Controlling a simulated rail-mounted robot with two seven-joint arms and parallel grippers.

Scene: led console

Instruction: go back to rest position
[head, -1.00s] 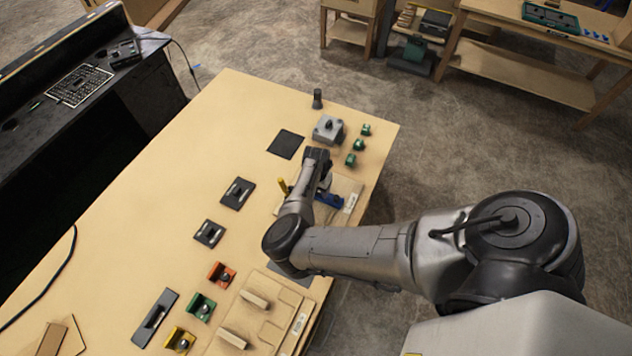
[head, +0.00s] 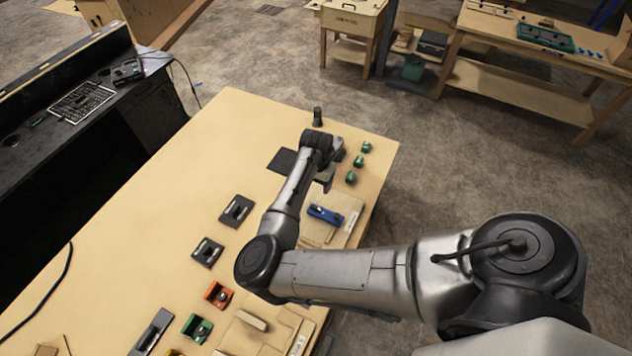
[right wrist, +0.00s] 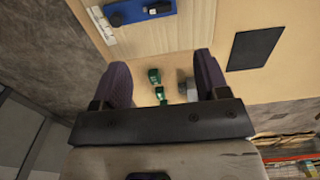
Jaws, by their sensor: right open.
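My right gripper (head: 325,180) is above the far part of the wooden table (head: 230,125), with my arm reaching in from the right. In the right wrist view its two dark fingers (right wrist: 163,72) are spread apart with nothing held between them. Below it lie small green blocks (right wrist: 154,76) and part of a grey block (right wrist: 186,88). The blue part (head: 325,215) lies on a wooden board near the table's right edge, apart from the gripper. My left gripper is not in view.
A black flat plate (head: 281,160) and a dark upright peg (head: 317,116) are near the gripper. Several green blocks (head: 351,178) line the right edge. Dark plates (head: 237,210), an orange block (head: 218,295) and a green block (head: 197,327) are nearer. The table's left middle is clear.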

